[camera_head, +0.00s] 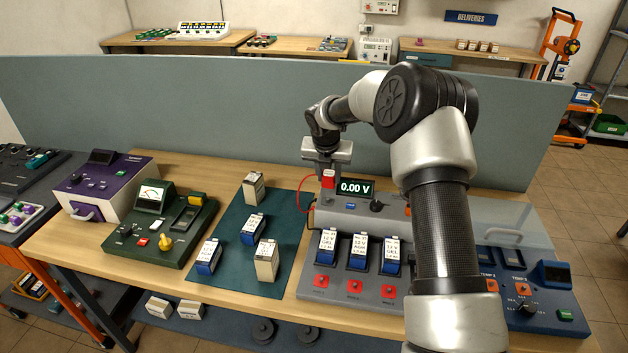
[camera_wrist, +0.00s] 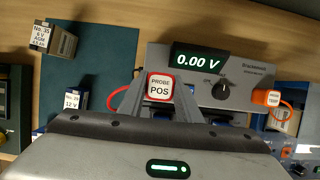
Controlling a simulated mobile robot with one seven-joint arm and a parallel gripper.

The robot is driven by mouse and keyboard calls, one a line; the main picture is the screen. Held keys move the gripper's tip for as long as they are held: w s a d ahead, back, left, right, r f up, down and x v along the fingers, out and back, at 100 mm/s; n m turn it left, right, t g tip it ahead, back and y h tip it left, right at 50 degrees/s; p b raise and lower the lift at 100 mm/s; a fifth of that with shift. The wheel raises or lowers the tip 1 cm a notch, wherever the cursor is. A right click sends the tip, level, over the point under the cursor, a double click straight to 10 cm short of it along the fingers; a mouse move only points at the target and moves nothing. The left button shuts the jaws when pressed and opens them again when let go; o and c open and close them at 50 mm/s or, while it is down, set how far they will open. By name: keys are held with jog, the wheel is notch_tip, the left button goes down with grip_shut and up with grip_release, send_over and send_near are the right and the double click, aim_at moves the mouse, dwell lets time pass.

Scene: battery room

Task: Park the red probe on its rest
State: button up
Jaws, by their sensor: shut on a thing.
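The red probe (camera_head: 328,181) is between the fingers of my gripper (camera_head: 327,166), which is shut on it. In the wrist view its red-edged white top reads PROBE POS (camera_wrist: 160,87), with a finger on each side. It is over the left end of the grey meter unit (camera_head: 345,215), whose display (camera_wrist: 199,60) reads 0.00 V. A red cable (camera_head: 301,190) loops to the left of the probe. The probe's lower end and its rest are hidden, so I cannot tell whether they touch.
An orange-topped temperature probe (camera_wrist: 267,97) stands at the meter's right end. Blue batteries (camera_head: 359,251) sit in the unit's bays. Other batteries stand on the green mat (camera_head: 225,267) to the left. A blue-green partition (camera_head: 230,110) rises behind the bench.

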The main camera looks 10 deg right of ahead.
aim_at(328, 199)
jog(key=shift+w+f, duration=0.2)
notch_tip(328, 199, down, 5)
jog(key=b, duration=0.4)
jog(key=shift+f+b, duration=0.2)
jog(key=shift+b, duration=0.2)
jog(key=shift+r+p, duration=0.1)
jog(key=shift+p, duration=0.45)
dwell(0.7)
jog(key=shift+f+b, duration=0.35)
jog(key=shift+f, duration=0.35)
jog(key=o, duration=0.9)
jog(key=shift+p+v, duration=2.45)
jog(key=shift+v, duration=3.05)
